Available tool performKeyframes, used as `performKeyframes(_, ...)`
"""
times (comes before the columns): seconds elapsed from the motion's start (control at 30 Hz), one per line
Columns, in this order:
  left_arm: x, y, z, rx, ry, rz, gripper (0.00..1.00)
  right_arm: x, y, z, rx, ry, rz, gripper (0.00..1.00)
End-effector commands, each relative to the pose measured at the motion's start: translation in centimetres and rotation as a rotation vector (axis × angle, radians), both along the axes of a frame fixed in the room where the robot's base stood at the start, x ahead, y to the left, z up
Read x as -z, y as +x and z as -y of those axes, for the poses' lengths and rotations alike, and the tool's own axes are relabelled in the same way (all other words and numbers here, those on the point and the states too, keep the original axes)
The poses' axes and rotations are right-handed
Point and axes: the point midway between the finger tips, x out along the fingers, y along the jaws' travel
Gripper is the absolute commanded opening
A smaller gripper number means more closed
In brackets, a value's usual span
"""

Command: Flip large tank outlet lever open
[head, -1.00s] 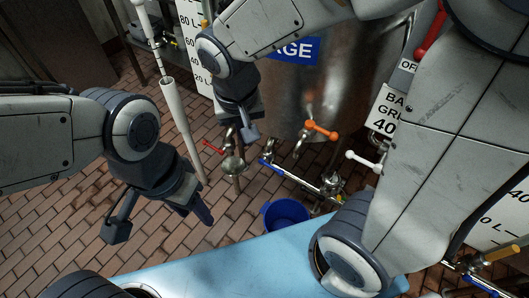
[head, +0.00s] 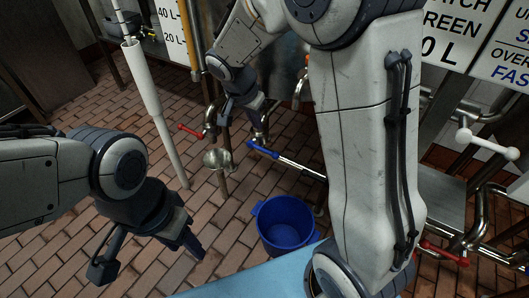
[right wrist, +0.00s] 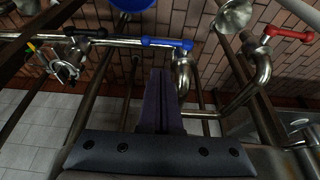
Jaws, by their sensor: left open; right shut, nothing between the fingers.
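Which lever belongs to the large tank's outlet I cannot tell. An orange lever (head: 299,90) shows only as a sliver behind my right arm in the head view. A blue lever (head: 262,149) sits on a thin pipe below my right gripper (head: 252,108). A red lever (head: 190,130) is to its left by a metal funnel (head: 218,159). In the right wrist view, my right gripper (right wrist: 160,72) is shut and empty, its tips pointing at a blue lever (right wrist: 167,43); contact is unclear. My left gripper (head: 148,262) is open and empty above the floor.
A blue bucket (head: 287,222) stands on the floor below the pipes. A white pole (head: 157,112) stands at left. At right are a white lever (head: 487,143), another red lever (head: 445,253) and pipes. My right arm hides much of the tank area. Brick floor at lower left is clear.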

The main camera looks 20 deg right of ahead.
Motion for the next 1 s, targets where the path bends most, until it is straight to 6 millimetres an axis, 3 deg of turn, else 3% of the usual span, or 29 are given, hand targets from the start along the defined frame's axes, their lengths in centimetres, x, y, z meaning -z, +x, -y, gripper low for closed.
performKeyframes(0.37,0.3,0.0,0.0,0.000,-0.001,0.001,0.50,0.7,0.1,0.2,-0.001,0.000,-0.002,0.00)
performKeyframes(1.0,5.5,0.0,0.0,0.000,0.000,0.000,0.50,11.9,2.4,3.2,-0.002,0.001,-0.003,0.00)
